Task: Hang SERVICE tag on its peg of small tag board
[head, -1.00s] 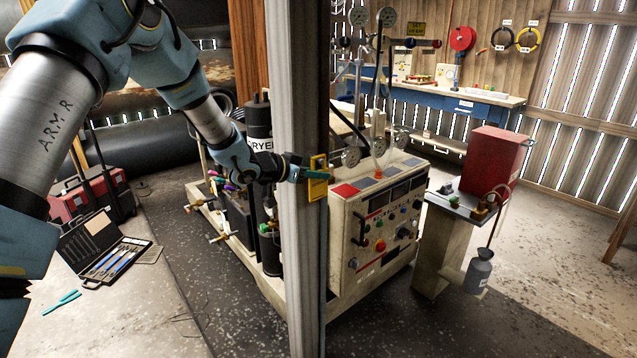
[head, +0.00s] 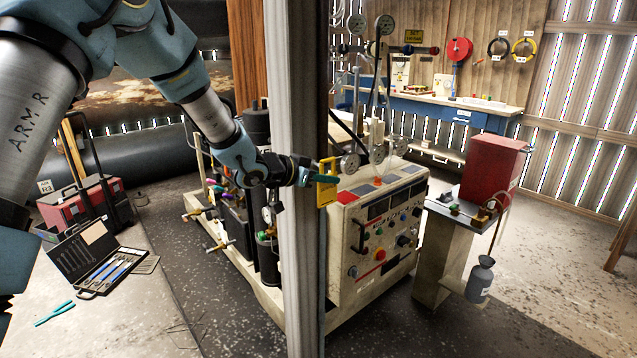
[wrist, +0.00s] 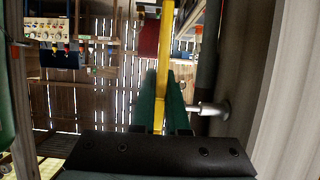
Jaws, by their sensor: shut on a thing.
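The yellow SERVICE tag (head: 327,193) is at the front post's right edge in the head view; its lettering is not readable. My gripper (head: 322,178) is shut on it, with green fingers across the tag. In the wrist view the tag (wrist: 164,60) shows edge-on as a thin yellow strip between the fingers (wrist: 160,105). A metal peg (wrist: 208,108) with a round base sticks out from a pale upright surface at the right. Its tip is close to the right finger; whether it touches the finger or tag I cannot tell. No tag board face is clearly visible.
The pale post (head: 300,260) stands close beside my gripper. Behind it is the compressor's control panel (head: 385,235) on a skid. A red box (head: 490,175) stands on a pedestal at the right. An open tool case (head: 98,258) lies at the lower left.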

